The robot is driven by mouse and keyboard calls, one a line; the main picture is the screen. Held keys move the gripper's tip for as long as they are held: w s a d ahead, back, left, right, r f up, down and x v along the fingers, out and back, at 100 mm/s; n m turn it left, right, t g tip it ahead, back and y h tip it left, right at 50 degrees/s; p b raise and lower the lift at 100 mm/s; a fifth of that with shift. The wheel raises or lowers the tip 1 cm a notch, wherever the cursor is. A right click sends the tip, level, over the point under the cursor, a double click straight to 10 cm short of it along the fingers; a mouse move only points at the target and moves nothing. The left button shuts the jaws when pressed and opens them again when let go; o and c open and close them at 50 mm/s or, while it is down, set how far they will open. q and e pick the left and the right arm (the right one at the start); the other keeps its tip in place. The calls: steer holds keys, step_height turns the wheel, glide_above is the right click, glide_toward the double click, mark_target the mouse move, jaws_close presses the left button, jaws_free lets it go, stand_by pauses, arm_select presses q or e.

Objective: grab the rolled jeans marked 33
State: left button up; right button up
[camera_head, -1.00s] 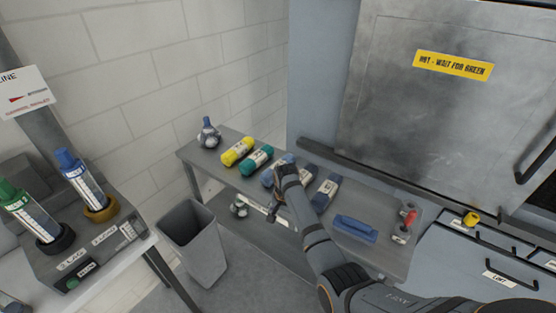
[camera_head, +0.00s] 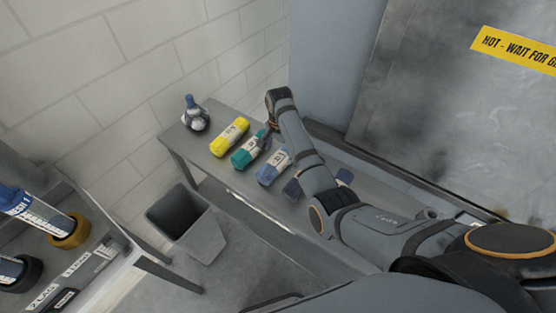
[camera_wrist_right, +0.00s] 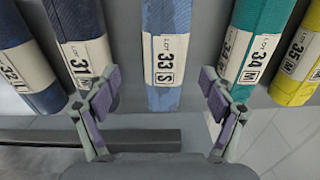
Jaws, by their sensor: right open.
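The rolled jeans marked 33 (camera_wrist_right: 166,25) are a light blue roll with a cream label, in the middle of the right wrist view. In the head view they show as a blue roll (camera_head: 272,169) on the grey bench, right of the teal roll. My right gripper (camera_wrist_right: 161,90) is open and empty. Its two fingertips stand left and right of the near end of roll 33, apart from it in the picture. In the head view the right arm reaches over the bench and its gripper (camera_head: 266,138) points down, partly hidden. My left gripper is not in view.
Teal roll 34 (camera_wrist_right: 256,40) and yellow roll 35 (camera_wrist_right: 301,65) lie to the right in the wrist view; dark blue rolls 31 (camera_wrist_right: 83,40) and 32 (camera_wrist_right: 22,60) lie left. A grey bin (camera_head: 185,225) stands before the bench (camera_head: 180,140).

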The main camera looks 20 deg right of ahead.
mark_target(278, 158)
steer(key=shift+w+f, duration=0.1)
steer(key=shift+f, duration=0.5)
steer(key=shift+w+d+f, duration=0.1)
steer(key=shift+w+f, duration=0.15)
steer(key=shift+f, duration=0.05)
steer(key=shift+f+p, duration=0.45)
steer(key=shift+f, duration=0.1)
steer(key=f, duration=0.3)
steer(key=shift+s+a+p, duration=0.1)
steer(key=shift+a+p, duration=0.15)
steer(key=shift+p, duration=0.05)
steer(key=shift+f, duration=0.6)
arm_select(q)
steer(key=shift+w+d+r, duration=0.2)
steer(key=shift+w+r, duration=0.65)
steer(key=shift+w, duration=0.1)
arm_select(e)
steer(key=shift+r, duration=0.15)
steer(key=c, duration=1.6)
